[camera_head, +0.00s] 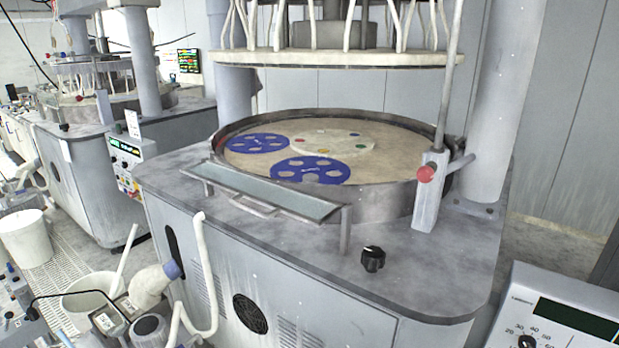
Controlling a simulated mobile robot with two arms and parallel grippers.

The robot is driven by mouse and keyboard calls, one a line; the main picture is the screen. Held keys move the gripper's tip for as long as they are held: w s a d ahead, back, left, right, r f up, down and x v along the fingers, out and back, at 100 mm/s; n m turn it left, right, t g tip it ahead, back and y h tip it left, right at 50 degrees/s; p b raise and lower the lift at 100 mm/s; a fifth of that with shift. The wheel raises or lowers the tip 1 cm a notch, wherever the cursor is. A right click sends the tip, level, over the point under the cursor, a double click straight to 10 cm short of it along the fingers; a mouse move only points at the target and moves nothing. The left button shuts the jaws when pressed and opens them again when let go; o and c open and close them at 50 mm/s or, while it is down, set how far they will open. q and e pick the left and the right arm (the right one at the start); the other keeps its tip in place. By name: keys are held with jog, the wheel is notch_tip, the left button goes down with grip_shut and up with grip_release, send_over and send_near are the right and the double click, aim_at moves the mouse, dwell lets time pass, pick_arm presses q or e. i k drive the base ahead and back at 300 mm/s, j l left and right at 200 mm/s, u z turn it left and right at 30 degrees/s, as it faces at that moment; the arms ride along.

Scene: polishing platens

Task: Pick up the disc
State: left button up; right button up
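Two blue discs with several holes lie flat on the round beige platen (390,160) of the machine in the head view. The nearer blue disc (312,164) lies toward the platen's front edge. The other blue disc (257,144) lies at the platen's left. A pale round plate (333,143) with small coloured spots sits at the platen's centre, beside both discs.
A raised metal rim (400,200) surrounds the platen. A glass-topped shelf (270,192) stands in front of it. A post with a red knob (426,174) is at the right. The upper plate (340,58) hangs above. A black knob (373,259) sits on the front ledge.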

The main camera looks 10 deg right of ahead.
aim_at(311, 178)
jog(key=i+j+z, duration=0.45)
jog(key=j, duration=0.15)
jog(key=i+j+z, duration=0.2)
jog(key=j+z, duration=0.25)
jog(key=j, duration=0.2)
